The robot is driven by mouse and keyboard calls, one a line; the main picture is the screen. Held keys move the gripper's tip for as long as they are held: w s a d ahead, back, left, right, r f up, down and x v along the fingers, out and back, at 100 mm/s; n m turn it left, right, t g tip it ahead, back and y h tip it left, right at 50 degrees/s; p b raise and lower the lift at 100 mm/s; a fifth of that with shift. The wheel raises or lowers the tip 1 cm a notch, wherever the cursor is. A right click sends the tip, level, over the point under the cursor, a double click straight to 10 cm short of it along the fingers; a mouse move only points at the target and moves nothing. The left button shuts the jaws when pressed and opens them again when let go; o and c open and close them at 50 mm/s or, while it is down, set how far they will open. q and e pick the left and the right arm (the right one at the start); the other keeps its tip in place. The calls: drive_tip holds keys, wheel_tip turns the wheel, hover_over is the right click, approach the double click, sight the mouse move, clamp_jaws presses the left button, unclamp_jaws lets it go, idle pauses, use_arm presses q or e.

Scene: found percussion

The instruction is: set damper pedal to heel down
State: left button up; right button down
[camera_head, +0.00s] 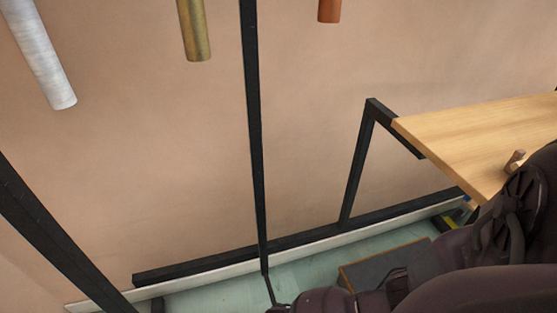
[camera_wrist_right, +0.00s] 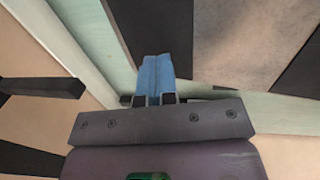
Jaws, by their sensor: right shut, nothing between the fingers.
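A low box with a dark grey top and brown wooden edges (camera_head: 385,265) sits on the pale green floor in the head view, partly hidden by my right arm. It may be the damper pedal, but its heel or toe position cannot be told. In the right wrist view, my right gripper (camera_wrist_right: 158,68) has its blue fingers together and empty. A dark grey plank-like surface (camera_wrist_right: 145,25) and a tan surface (camera_wrist_right: 235,40) lie beyond the fingertips. I cannot tell whether the fingers touch either one. My left gripper is not in view.
A black frame (camera_head: 255,130) with a low rail (camera_head: 300,233) stands before the tan wall. A wooden tabletop (camera_head: 470,135) juts in at right. A white tube (camera_head: 38,55), a brass tube (camera_head: 194,30) and a copper tube (camera_head: 329,10) hang above.

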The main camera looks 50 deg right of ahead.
use_arm(q)
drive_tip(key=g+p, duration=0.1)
drive_tip(key=p, duration=0.1)
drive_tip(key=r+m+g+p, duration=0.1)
drive_tip(key=p, duration=0.1)
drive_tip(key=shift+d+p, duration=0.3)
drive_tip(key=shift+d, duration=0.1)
use_arm(e)
wheel_tip(320, 180, up, 10)
drive_tip(key=s, duration=0.1)
drive_tip(key=shift+a+f, duration=0.15)
drive_tip(key=shift+a, duration=0.05)
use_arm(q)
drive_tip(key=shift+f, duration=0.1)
use_arm(e)
drive_tip(key=shift+s, duration=0.1)
